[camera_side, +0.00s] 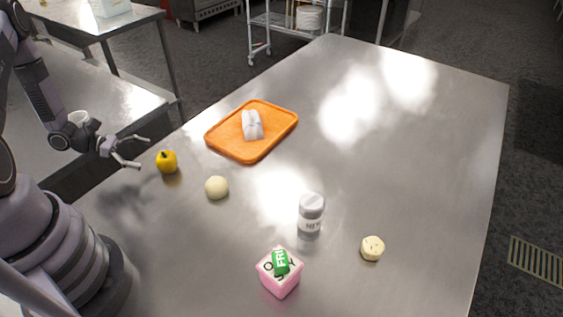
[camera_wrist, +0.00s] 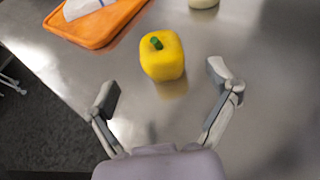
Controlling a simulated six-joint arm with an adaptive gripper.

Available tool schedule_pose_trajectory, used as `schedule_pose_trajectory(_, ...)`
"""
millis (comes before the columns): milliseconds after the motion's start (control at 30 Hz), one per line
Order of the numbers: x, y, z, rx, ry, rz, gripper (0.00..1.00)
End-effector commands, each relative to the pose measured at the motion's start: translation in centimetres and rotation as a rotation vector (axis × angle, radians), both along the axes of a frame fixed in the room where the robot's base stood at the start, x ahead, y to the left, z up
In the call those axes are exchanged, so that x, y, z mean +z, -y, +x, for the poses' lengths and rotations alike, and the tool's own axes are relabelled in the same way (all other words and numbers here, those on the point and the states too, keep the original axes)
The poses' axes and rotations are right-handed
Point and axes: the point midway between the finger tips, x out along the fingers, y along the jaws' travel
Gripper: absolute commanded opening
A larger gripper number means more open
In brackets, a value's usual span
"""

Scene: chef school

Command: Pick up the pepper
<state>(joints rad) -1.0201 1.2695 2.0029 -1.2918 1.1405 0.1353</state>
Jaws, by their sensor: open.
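The pepper (camera_side: 167,162) is yellow with a short green stem and stands on the metal table (camera_side: 400,140) near its left edge. In the wrist view the pepper (camera_wrist: 162,56) is upright, ahead of my gripper (camera_wrist: 166,90) and roughly centred between the fingers. My gripper (camera_side: 143,152) is open and empty, to the left of the pepper in the side view and apart from it.
An orange tray (camera_side: 222,147) with a white object (camera_side: 252,125) on it lies behind the pepper. A pale ball (camera_side: 217,187) is to its right. A white-capped jar (camera_side: 311,213), a pink box (camera_side: 281,278) and a pale round piece (camera_side: 372,248) stand farther off. The table's right side is clear.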

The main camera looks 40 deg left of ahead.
Motion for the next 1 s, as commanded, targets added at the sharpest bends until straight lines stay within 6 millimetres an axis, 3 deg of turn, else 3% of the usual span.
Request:
schedule_pose_trajectory(400,-2.2,4.3,3.3,-0.007,-0.002,0.001,0.87)
schedule_pose_trajectory(700,-2.3,4.5,3.6,-0.004,-0.002,0.003,0.85)
schedule_pose_trajectory(1000,-2.3,4.5,3.6,-0.005,-0.002,0.002,0.46)
